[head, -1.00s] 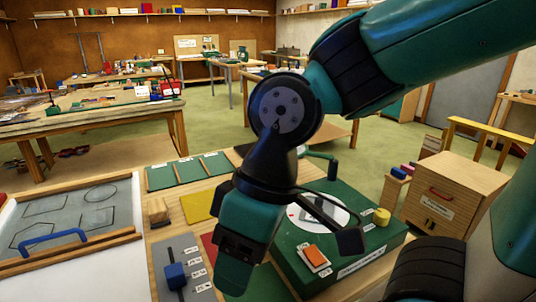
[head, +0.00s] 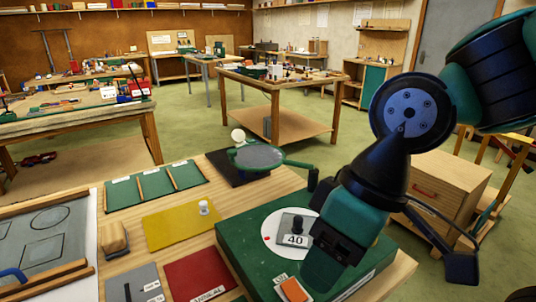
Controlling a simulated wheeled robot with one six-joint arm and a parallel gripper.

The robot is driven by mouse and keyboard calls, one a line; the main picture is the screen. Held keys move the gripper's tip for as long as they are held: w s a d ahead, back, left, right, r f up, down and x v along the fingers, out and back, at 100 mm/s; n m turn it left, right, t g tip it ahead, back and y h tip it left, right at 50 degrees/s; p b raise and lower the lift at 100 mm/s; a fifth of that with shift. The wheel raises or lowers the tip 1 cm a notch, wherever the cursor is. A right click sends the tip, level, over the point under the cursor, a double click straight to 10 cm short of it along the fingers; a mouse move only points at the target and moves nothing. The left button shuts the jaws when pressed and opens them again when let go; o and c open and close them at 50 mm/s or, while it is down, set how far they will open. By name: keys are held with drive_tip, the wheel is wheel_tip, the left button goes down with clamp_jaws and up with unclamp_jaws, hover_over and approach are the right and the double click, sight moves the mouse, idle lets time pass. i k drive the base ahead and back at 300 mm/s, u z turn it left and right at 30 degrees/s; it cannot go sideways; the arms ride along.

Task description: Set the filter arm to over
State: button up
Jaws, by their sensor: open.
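The filter arm is a green frame around a grey round filter (head: 258,157), with a bar running right to an upright dark green handle (head: 313,180). It extends over the back of the bench, above or beside a dark square plate (head: 237,172). A pale round knob or bulb (head: 238,135) shows just behind the filter. My gripper (head: 320,274) points down over the green box, in front of and below the handle and apart from it. It holds nothing that I can see. Its fingertips are hard to make out.
The green box (head: 238,255) carries a white dial with a block marked 40 (head: 292,238) and an orange switch (head: 294,290). A yellow panel (head: 180,222), a red panel (head: 200,275) and green trays (head: 155,185) lie left. A wooden cabinet (head: 440,195) stands right.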

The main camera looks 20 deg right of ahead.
sight(270, 156)
drive_tip(key=z, duration=0.35)
drive_tip(key=k, duration=0.5)
drive_tip(key=z, duration=0.85)
drive_tip(key=i, duration=0.9)
drive_tip(key=u, duration=1.1)
drive_tip(key=i, duration=0.2)
drive_tip(key=u, duration=0.1)
